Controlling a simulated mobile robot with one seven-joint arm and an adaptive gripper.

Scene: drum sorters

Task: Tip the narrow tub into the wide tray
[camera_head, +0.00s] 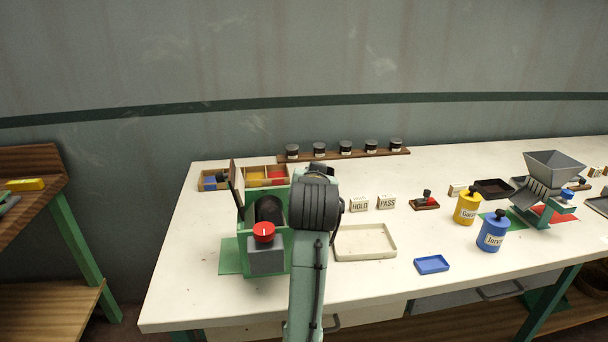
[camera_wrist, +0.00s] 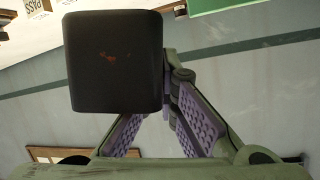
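A dark, square-faced tub (camera_wrist: 115,62), which I take as the narrow tub, fills the upper left of the wrist view. Small reddish marks show on its face. My gripper (camera_wrist: 171,72) has its purple-padded fingers converging at the tub's right edge, and they appear shut on it. The tips are partly hidden behind it. In the head view my arm hides the gripper and the tub. The wide tray (camera_head: 365,242) is cream, shallow and looks empty. It lies flat on the table just right of my arm.
A green machine (camera_head: 230,257) with a red knob (camera_head: 263,232) stands left of my arm. A small blue tray (camera_head: 431,264), a blue canister (camera_head: 491,232) and a yellow canister (camera_head: 467,208) stand to the right. HOLD (camera_head: 359,204) and PASS (camera_head: 387,202) signs stand behind the cream tray.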

